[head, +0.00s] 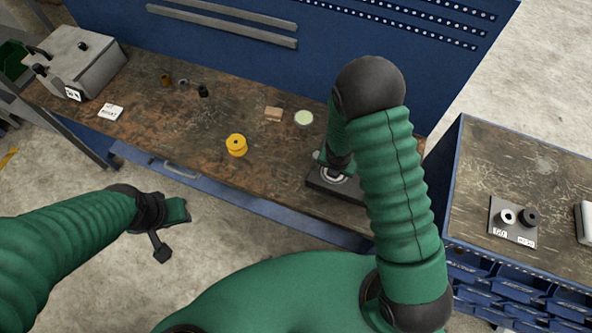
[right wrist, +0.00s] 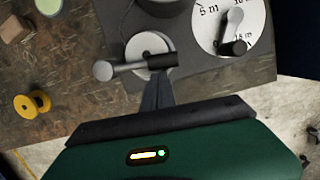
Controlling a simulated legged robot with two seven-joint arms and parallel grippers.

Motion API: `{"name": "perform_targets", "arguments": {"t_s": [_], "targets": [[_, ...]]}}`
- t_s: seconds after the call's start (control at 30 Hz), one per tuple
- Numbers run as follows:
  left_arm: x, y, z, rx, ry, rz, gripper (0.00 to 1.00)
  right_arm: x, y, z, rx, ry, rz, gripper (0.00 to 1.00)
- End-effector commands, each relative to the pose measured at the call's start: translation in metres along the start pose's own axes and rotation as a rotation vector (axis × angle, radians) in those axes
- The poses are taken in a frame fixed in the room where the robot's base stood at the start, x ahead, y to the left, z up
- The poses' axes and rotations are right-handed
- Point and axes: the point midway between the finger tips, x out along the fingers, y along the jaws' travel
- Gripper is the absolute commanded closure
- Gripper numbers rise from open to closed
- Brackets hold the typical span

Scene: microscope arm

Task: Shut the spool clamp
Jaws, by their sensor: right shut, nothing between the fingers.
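The clamp device has a dark base plate (head: 328,184) at the bench's front edge, mostly hidden behind my right arm in the head view. In the right wrist view, its grey and black bar (right wrist: 132,67), with a rounded light end at left, lies across a pale round disc (right wrist: 146,46). I cannot tell how far the clamp is closed. My right gripper (right wrist: 157,82) is shut and empty, its tips close to the bar's black part; contact is unclear. A yellow spool (head: 236,145) stands on the bench to the left. My left gripper (head: 163,240) hangs before the bench, its opening unclear.
A dial (right wrist: 230,22) marked in metres sits right of the disc. A wooden block (head: 273,114) and a pale green disc (head: 304,118) lie behind the device. A grey machine (head: 80,62) stands at far left. A side cabinet (head: 495,180) is at right.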

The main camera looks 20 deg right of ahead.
Motion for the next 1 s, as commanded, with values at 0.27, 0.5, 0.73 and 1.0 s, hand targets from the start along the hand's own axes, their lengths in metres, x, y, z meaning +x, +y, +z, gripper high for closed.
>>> {"name": "perform_targets", "arguments": {"t_s": [0.27, 0.5, 0.73, 1.0], "targets": [[-0.006, 0.0, -0.001, 0.0, 0.0, 0.0, 0.64, 0.005, -0.008, 0.014, 0.006, 0.004, 0.001, 1.0], [-0.007, 0.0, -0.002, 0.001, 0.0, 0.0, 0.64, 0.005, -0.006, 0.016, 0.008, -0.002, -0.004, 1.0], [-0.007, 0.0, -0.002, 0.0, 0.0, 0.0, 0.64, 0.005, -0.006, 0.018, 0.01, -0.004, -0.005, 1.0], [-0.01, 0.0, -0.002, 0.0, 0.0, 0.0, 0.64, 0.001, -0.002, 0.015, 0.008, -0.004, -0.001, 1.0]]}}
